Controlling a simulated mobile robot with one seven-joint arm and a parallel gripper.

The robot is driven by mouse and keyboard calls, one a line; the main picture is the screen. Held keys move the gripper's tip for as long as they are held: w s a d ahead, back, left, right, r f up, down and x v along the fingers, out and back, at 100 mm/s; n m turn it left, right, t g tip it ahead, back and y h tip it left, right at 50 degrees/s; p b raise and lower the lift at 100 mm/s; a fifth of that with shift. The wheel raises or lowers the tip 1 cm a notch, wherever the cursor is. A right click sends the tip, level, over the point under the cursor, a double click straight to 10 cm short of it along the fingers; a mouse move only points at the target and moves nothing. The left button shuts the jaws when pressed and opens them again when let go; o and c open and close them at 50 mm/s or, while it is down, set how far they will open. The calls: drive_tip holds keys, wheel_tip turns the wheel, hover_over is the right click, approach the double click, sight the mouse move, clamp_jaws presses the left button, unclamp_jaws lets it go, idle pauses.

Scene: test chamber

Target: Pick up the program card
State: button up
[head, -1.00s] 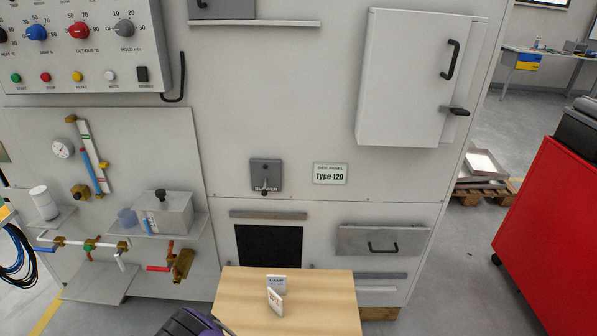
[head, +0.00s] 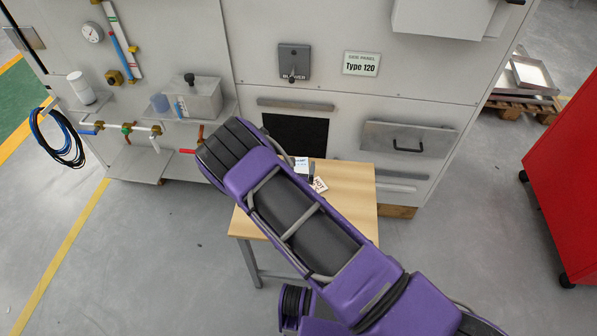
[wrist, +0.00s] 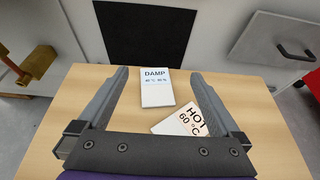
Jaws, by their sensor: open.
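Two white cards are on the small wooden table (head: 360,205). The DAMP card (wrist: 155,88) reads "DAMP" with smaller blue print; in the head view (head: 301,163) it is partly covered by my arm. The HOT card (wrist: 184,124) reads "HOT 60 °C" and sits nearer and to the right, turned at an angle; in the head view it shows beside my arm (head: 320,185). My gripper (wrist: 160,74) is open and empty in the wrist view. The DAMP card appears between its fingers. The gripper's base and right finger cover part of the HOT card.
The grey cabinet wall stands behind the table, with a dark opening (head: 295,134) and a handled drawer (head: 408,139). Valves and pipes (head: 128,128) are at left. A red cabinet (head: 570,185) stands at right. Floor to the left is clear.

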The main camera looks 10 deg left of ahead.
drive_tip(key=shift+x, duration=0.9)
drive_tip(key=shift+s, duration=0.1)
clamp_jaws()
idle(0.4)
drive_tip(key=c, duration=1.6)
unclamp_jaws()
unclamp_jaws()
